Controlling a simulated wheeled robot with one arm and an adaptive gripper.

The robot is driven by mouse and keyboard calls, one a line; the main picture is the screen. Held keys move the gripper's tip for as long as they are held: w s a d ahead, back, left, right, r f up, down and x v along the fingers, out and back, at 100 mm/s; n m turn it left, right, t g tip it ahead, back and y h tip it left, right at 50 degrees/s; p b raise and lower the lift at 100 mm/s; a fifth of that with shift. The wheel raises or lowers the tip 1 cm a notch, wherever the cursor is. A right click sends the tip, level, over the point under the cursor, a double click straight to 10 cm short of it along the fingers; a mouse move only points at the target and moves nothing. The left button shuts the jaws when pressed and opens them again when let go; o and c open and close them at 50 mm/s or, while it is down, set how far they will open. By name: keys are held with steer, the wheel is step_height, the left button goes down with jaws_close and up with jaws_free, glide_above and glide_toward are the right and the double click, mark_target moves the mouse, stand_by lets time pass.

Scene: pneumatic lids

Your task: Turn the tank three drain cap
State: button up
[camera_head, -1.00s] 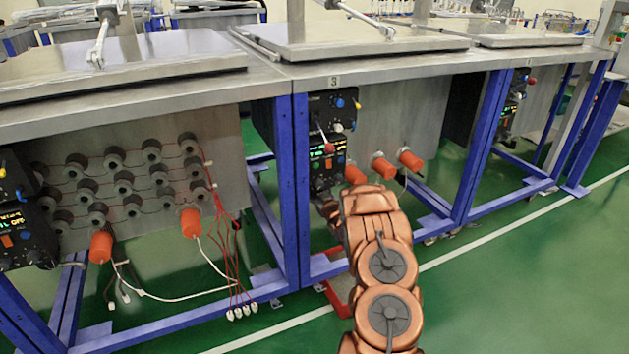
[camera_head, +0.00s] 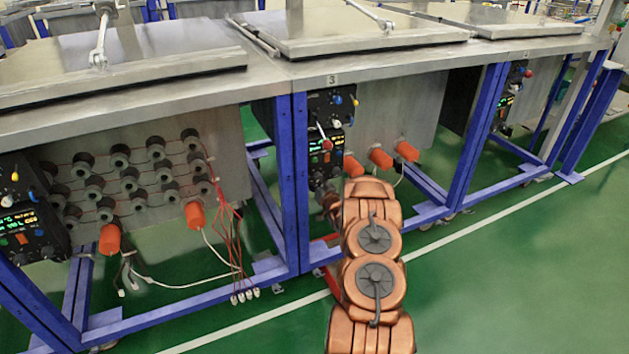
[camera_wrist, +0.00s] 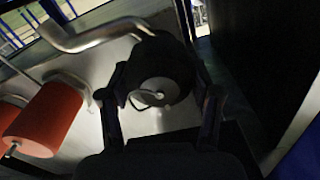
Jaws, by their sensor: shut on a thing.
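Tank three is the middle steel tank, with a "3" label on its rim (camera_head: 331,79) in the head view. My gripper is hidden behind my copper arm there. In the wrist view, my gripper (camera_wrist: 162,100) has its two dark fingers on either side of a dark round drain cap (camera_wrist: 160,60) and is shut on it. The cap has a pale round face with a small loop or wire on it. It sits at the end of a bent metal pipe (camera_wrist: 88,38). The picture is dark, so the exact finger contact and the cap's turn angle are unclear.
Several orange cylinders (camera_head: 380,158) stick out under tank three; one is close left of my gripper in the wrist view (camera_wrist: 45,118). A control box (camera_head: 325,150) and blue frame legs (camera_head: 300,185) stand near my arm. Green floor (camera_head: 500,290) is open at right.

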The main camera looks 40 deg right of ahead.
steer(key=o, duration=1.1)
steer(key=shift+s, duration=0.1)
steer(key=v, duration=1.1)
steer(key=shift+s+a, duration=0.15)
steer(key=shift+s, duration=0.2)
